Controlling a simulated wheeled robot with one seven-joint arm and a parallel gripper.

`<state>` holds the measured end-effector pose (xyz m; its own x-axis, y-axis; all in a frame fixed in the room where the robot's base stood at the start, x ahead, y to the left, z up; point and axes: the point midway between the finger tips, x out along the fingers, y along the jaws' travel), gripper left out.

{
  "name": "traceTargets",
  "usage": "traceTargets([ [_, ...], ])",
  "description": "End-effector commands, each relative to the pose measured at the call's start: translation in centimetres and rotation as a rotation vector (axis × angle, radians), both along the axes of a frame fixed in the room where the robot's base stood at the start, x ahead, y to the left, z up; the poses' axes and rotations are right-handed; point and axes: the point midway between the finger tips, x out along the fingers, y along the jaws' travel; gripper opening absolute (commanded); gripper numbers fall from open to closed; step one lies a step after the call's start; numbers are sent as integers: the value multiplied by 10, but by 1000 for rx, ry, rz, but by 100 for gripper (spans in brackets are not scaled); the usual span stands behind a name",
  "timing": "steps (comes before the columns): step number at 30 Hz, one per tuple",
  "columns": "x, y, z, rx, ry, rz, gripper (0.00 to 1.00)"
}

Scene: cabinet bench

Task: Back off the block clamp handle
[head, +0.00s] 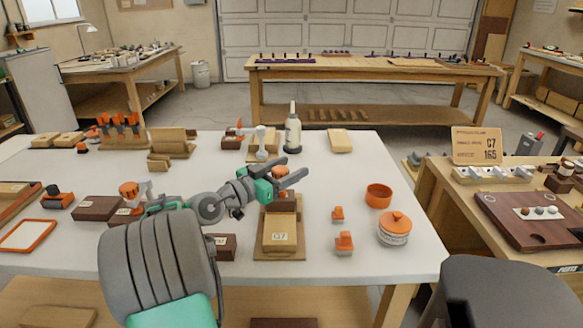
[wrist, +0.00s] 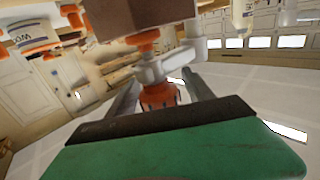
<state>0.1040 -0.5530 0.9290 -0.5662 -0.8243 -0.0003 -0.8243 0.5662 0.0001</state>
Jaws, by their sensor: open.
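My gripper (head: 293,168) is open above the middle of the white table, with its green body to the left of its fingers. An orange handle (head: 280,171) shows between the two grey fingers. In the wrist view the ribbed orange handle (wrist: 160,95) also lies between the fingers (wrist: 162,98), with no clear contact on either side. Beyond it are the pale clamp frame (wrist: 168,66) and a dark brown block (wrist: 140,14). My gripper hides part of the clamp in the head view.
A wooden board marked 07 (head: 280,237) lies just in front of my gripper. A white bottle (head: 293,133) stands behind it. An orange bowl (head: 378,194), a lidded jar (head: 394,230) and small orange pieces (head: 344,243) stand to the right. Another clamp (head: 130,192) is at left.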

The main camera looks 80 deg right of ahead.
Motion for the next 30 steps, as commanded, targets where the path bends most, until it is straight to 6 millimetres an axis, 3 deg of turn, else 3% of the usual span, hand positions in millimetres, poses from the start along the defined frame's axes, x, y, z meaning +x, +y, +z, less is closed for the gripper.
traceTargets([
  [2,0,0,0,0,0,0,59],
  [23,0,0,0,0,0,-1,1],
  [30,0,0,1,-1,0,9,0],
])
